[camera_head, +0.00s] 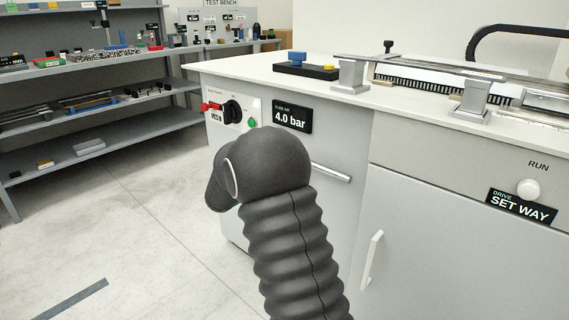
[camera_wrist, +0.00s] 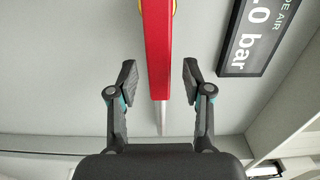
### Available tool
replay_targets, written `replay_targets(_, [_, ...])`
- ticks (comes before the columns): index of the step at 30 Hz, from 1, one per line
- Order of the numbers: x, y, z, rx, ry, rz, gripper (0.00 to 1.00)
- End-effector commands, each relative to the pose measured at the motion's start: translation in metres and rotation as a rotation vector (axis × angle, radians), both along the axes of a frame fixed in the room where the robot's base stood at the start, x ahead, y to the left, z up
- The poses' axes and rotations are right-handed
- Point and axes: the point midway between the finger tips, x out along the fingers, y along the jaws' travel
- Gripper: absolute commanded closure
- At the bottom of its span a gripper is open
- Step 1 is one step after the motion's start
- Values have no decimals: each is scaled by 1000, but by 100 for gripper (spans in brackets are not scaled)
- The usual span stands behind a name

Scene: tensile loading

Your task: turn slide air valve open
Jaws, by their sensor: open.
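The slide air valve's red handle (camera_wrist: 157,45) runs down the middle of the wrist view, with a bit of yellow at its upper end and a grey tip below. My gripper (camera_wrist: 159,82) is open, with one finger on each side of the handle and a gap visible on both sides. In the head view a red part (camera_head: 211,107) shows on the left of the cabinet's front panel, beside a black round part (camera_head: 232,111). My dark arm stands in front of the cabinet there, and I cannot make out the gripper in that view.
A black display (camera_head: 291,116) reading 4.0 bar is right of the valve; its edge also shows in the wrist view (camera_wrist: 255,38). A green button (camera_head: 252,122) and a drawer handle (camera_head: 331,173) are nearby. Open floor lies left, before grey shelves (camera_head: 90,120).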

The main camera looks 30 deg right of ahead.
Motion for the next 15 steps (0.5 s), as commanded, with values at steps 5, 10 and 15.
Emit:
replay_targets(5, [-12, 34, 0, 0, 0, 6, 50])
replay_targets(10, [-25, 64, 0, -1, 1, 4, 50])
replay_targets(15, [-34, 84, 0, -1, 1, 3, 50])
